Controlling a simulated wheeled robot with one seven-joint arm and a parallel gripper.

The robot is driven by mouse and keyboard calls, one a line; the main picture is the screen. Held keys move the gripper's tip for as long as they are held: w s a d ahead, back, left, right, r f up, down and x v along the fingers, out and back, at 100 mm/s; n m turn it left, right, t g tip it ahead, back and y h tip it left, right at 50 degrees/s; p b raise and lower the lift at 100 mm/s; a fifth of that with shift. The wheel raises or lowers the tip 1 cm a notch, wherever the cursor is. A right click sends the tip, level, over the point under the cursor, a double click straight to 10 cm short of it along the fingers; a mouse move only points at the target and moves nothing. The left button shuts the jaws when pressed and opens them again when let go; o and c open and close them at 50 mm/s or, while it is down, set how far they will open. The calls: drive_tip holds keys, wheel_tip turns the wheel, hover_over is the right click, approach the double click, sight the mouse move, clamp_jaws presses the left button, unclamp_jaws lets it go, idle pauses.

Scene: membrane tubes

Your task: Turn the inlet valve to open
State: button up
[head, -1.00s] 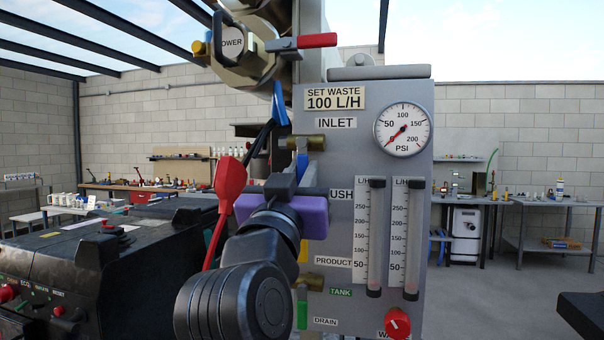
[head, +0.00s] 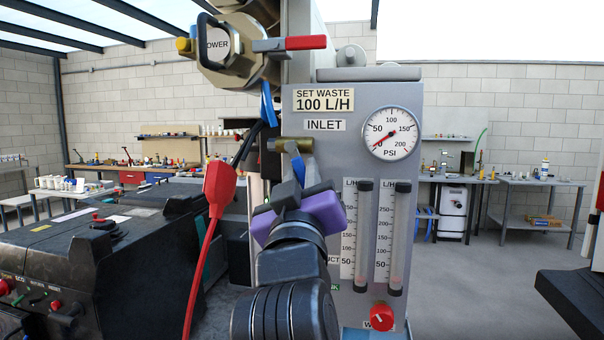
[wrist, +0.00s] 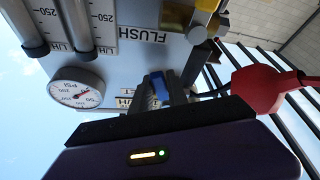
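The inlet valve (head: 290,146) is a brass body on the grey panel, left of and below the INLET label (head: 325,125). Its lever has a blue handle (head: 299,169) that points down and leans a little to the right at its lower end. My gripper (head: 300,184), with a purple body, is at that handle and tilted the same way. Its fingers seem closed on the blue handle. The wrist view shows the blue handle (wrist: 162,84) between the grey fingers, partly hidden by the dark gripper body.
The pressure gauge (head: 391,133) and two flow tubes (head: 362,235) are on the panel to the right. A red waste knob (head: 382,317) is low on it. A red plug (head: 219,188) with a cable hangs left of my gripper. A red-handled valve (head: 304,43) is above.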

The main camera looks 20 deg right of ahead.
drive_tip(key=shift+o, duration=1.3)
drive_tip(key=shift+s, duration=0.1)
drive_tip(key=b+v, duration=0.2)
drive_tip(key=v, duration=0.5)
drive_tip(key=shift+s+a+f+b, duration=0.15)
drive_tip(key=shift+s+a+b, duration=0.05)
drive_tip(key=shift+s+b, duration=0.1)
